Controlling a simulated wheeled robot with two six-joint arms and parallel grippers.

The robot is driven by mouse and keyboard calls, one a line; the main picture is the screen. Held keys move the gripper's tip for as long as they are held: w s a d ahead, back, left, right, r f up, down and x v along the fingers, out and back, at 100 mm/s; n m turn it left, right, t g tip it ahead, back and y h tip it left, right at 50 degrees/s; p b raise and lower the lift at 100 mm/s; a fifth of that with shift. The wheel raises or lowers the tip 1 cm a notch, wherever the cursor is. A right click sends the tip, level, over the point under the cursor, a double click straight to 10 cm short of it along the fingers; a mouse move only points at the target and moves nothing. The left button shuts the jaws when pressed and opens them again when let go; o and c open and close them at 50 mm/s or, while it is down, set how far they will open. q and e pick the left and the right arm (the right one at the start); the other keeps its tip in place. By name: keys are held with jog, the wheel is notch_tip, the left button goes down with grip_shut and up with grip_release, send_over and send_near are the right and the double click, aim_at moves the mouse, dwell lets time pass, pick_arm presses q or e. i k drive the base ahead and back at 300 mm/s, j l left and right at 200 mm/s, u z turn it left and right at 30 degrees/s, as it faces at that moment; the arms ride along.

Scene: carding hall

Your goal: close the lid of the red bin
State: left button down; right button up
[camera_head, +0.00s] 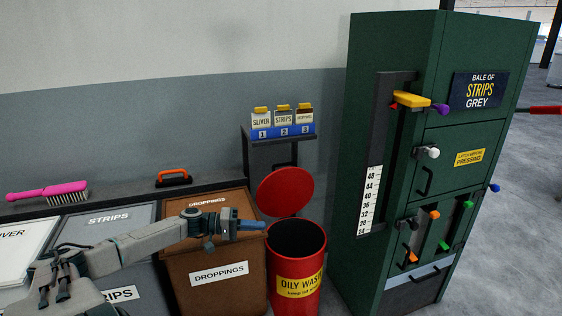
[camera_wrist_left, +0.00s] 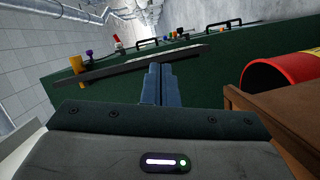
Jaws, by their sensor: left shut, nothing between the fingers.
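The red bin (camera_head: 312,277) stands on the floor between the brown droppings bin and the green press, with a yellow "OILY WASTE" label on its front. Its round red lid (camera_head: 285,191) stands raised at the back, and the dark inside of the bin shows. My left gripper (camera_head: 262,225) is shut and empty, over the right edge of the brown bin, just left of the red bin's mouth and below the lid. In the left wrist view the shut fingers (camera_wrist_left: 158,84) point toward the green press, and part of the red bin (camera_wrist_left: 285,76) shows at the right. My right gripper is not in view.
The brown droppings bin (camera_head: 181,268) stands close left of the red bin. The green press (camera_head: 371,140) with levers and knobs stands close on the right. A small stand (camera_head: 289,139) with several sample jars is behind the lid. An orange-handled brush (camera_head: 173,178) lies on the back ledge.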

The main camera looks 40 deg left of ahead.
aim_at(286, 191)
jog(key=i+j, duration=0.25)
jog(key=j, duration=0.15)
jog(key=i+j, duration=0.25)
jog(key=j, duration=0.2)
jog(key=i+j, duration=0.25)
jog(key=j, duration=0.15)
jog(key=i+j, duration=0.25)
jog(key=j, duration=0.15)
